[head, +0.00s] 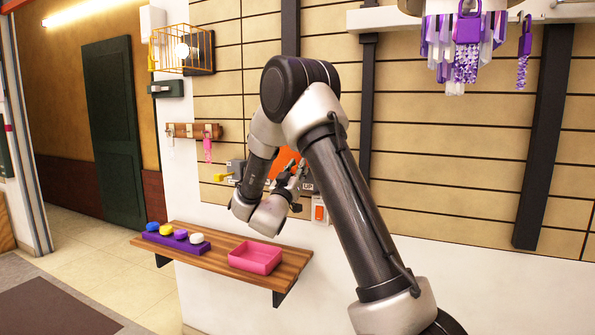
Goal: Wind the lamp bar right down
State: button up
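A white lamp bar (385,18) runs across the top right, high on the slatted wall, cut off by the picture edge. Purple and white pendants (466,40) hang below it. My gripper (294,173) is at the wall in front of an orange panel (284,161), just left of a label reading "UP" (308,187). My arm and wrist cover most of the panel and whatever is mounted there. The fingers are small and dark, so I cannot tell whether they are open, shut or touching anything.
A wooden shelf (213,262) below holds a pink tray (255,257) and a purple block (175,241) with several coloured knobs. A grey box with a yellow handle (224,177) is left of my wrist.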

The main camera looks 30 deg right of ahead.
grip_shut()
jog(key=shift+s+d, duration=0.1)
